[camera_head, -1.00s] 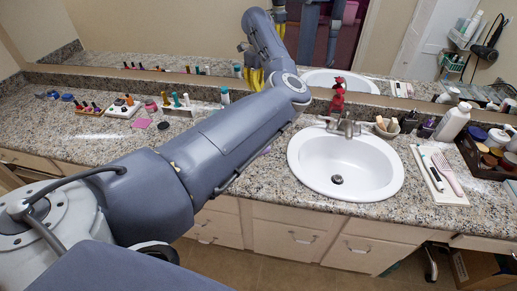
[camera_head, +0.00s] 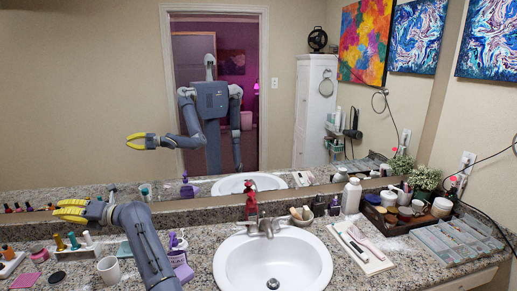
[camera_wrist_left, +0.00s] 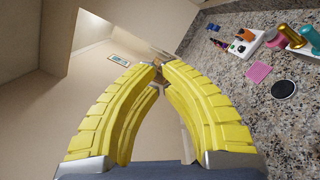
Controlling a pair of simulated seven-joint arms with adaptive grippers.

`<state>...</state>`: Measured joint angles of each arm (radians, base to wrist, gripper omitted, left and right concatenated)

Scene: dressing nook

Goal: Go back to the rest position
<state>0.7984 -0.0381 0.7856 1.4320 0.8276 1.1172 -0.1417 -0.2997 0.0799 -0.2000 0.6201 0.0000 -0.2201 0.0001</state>
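My left gripper (camera_head: 62,211) with yellow fingers hovers above the left part of the counter, near the mirror. Its arm reaches up from the bottom of the head view. In the left wrist view the two curved fingers (camera_wrist_left: 160,68) bow apart in the middle and come together at the tips, with nothing held between them. The gripper's reflection (camera_head: 140,141) also shows in the mirror. My right gripper cannot be made out; only its arm's reflection hangs low in the mirror.
The white sink (camera_head: 272,262) is right of my left arm. Close to the arm stand a white mug (camera_head: 109,270), a purple bottle (camera_head: 178,256) and small bottles (camera_head: 73,241). A red soap bottle (camera_head: 251,203) stands behind the sink. A brown tray (camera_head: 381,222) is at right.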

